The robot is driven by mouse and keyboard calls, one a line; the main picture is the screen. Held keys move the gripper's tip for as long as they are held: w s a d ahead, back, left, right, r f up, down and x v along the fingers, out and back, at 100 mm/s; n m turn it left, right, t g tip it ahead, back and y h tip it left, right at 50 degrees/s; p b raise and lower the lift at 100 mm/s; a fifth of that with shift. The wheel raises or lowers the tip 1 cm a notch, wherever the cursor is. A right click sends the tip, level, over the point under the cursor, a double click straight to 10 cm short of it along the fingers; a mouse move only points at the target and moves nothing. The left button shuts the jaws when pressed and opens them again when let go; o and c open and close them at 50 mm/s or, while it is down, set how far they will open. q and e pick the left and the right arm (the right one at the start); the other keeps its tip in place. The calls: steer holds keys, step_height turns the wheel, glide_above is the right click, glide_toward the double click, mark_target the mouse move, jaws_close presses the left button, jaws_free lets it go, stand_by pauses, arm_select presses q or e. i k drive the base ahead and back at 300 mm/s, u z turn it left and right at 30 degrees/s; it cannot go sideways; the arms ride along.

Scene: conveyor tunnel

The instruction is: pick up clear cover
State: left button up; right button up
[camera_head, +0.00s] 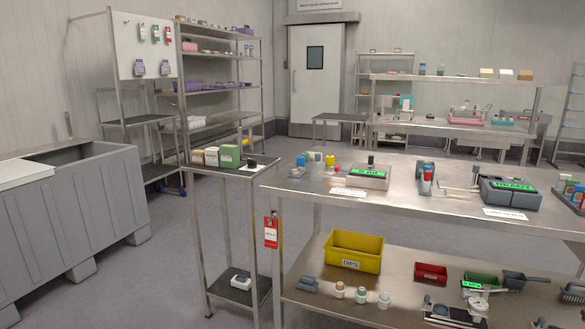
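I cannot make out a clear cover for certain in the head view; a transparent item would be hard to tell at this size. Neither of my grippers is in view, and no arm shows. The steel workbench (420,205) on the right carries a device with a green display (369,177), a darker device with a green display (511,192) and a small rack with bottles (427,180).
A small side table (228,168) holds boxes. The workbench's lower shelf carries a yellow bin (353,251), a red bin (431,273) and small jars (361,295). A grey container (75,215) stands at left. The floor between container and side table is clear.

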mark_target(317, 174)
steer(key=u, duration=0.7)
steer(key=i, duration=0.95)
steer(key=u, duration=0.35)
steer(key=i, duration=1)
steer(key=z, duration=0.5)
